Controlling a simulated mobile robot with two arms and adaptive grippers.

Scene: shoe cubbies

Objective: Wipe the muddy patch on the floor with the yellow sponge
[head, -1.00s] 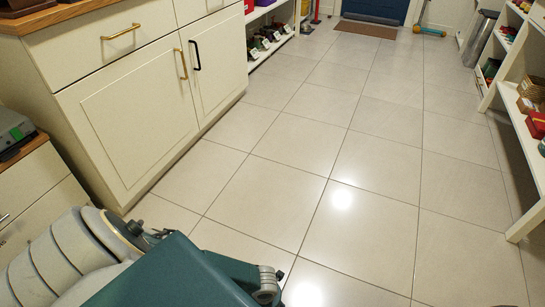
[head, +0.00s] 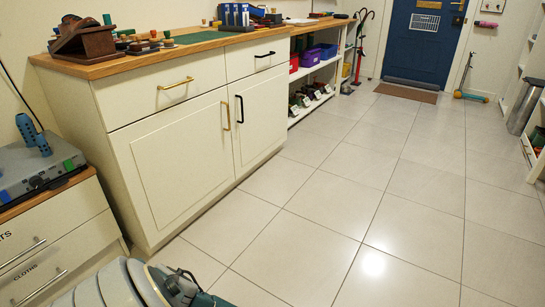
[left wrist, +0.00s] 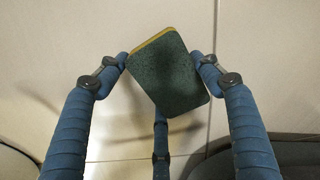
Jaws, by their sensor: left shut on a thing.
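The yellow sponge (left wrist: 168,77) shows in the left wrist view, its dark green scouring face towards the camera and a thin yellow edge along its top. My left gripper (left wrist: 160,57) is shut on it; blue padded fingers press its left and right sides, and a third finger is below. The sponge is tilted in the grip, with pale floor tiles behind it. In the head view only part of my left arm shows at the bottom, and the sponge is out of view. No muddy patch is visible in either view. My right gripper is not in view.
A cream cabinet (head: 178,160) with a wooden top stands along the left. A drawer unit (head: 62,245) is at the near left. Shoe shelves (head: 312,100) continue beyond. The tiled floor (head: 330,190) is clear towards the doormat (head: 405,93) and blue door (head: 425,40). A bin (head: 525,108) stands far right.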

